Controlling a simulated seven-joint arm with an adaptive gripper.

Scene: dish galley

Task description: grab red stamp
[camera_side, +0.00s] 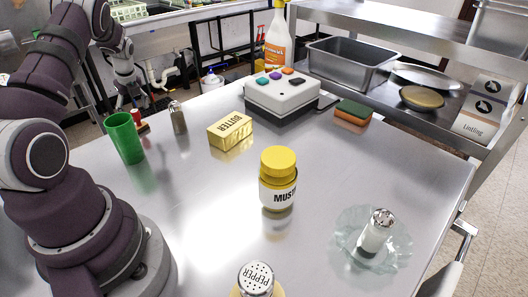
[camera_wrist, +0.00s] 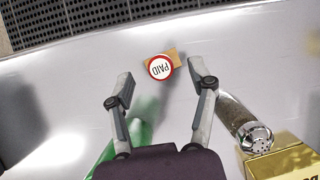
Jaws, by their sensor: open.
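The red stamp (camera_wrist: 160,67) shows in the wrist view as a round white face with a red rim and the word PAID, over a tan-brown block (camera_wrist: 174,55). In the side view the stamp (camera_side: 136,115) is a small red shape behind the green cup (camera_side: 125,140), which partly hides it. My gripper (camera_wrist: 161,79) is open and empty, with its fingers apart on the left and right of the stamp in the wrist picture. I cannot tell its exact height above the stamp. In the side view the arm end hangs at the upper left.
In the wrist view the green cup (camera_wrist: 108,150) is near the left finger, and a glass shaker (camera_wrist: 240,116) is close to the right finger. The gold butter box (camera_wrist: 290,163) lies beyond the shaker. A mustard jar (camera_side: 278,190) and button box (camera_side: 282,96) stand farther off.

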